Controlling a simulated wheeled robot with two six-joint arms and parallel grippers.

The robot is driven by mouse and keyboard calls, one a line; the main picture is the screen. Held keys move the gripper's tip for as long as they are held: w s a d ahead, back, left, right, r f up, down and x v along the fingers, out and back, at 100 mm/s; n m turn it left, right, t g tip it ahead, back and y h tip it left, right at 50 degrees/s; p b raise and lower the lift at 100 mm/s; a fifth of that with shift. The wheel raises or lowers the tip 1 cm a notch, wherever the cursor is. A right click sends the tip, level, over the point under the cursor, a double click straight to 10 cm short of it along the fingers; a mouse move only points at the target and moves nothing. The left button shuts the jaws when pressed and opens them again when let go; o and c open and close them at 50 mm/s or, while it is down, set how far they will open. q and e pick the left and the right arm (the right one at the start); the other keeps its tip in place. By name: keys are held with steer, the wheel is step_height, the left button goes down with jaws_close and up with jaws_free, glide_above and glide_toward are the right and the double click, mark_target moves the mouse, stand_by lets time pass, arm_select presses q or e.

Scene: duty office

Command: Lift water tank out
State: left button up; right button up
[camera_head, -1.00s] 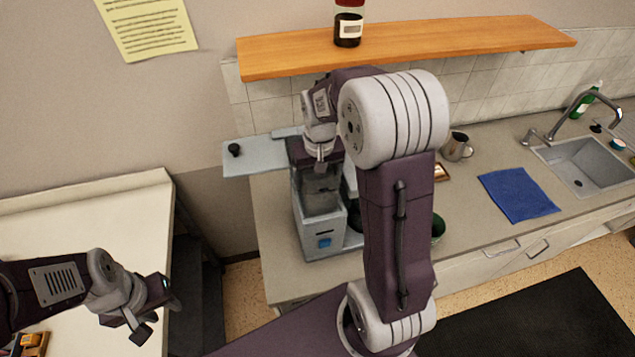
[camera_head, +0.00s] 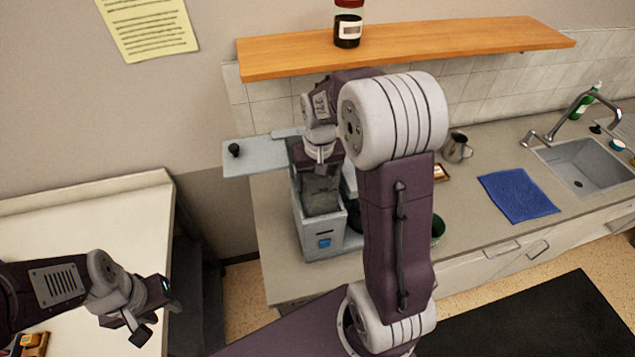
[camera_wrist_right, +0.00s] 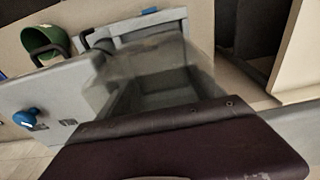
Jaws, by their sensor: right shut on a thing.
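A grey coffee machine (camera_head: 322,241) stands at the left end of the counter with its flat lid (camera_head: 258,157) swung out to the left. The translucent grey water tank (camera_head: 320,194) is in the machine's open top; in the right wrist view the tank (camera_wrist_right: 150,78) lies just beyond my gripper. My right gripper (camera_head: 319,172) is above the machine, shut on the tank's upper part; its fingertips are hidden. I cannot tell how far the tank is raised. My left gripper (camera_head: 155,318) is open and empty over the white table at the lower left.
A wooden shelf (camera_head: 410,48) with a dark jar (camera_head: 348,26) hangs above the machine. A metal pitcher (camera_head: 457,147), a blue cloth (camera_head: 518,195) and a sink (camera_head: 588,165) are to the right. A green bowl (camera_wrist_right: 42,38) is beside the machine.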

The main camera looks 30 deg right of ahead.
steer(key=shift+w+r, duration=0.15)
steer(key=shift+r, duration=0.3)
step_height(320, 180, up, 18)
steer(key=shift+f, duration=0.15)
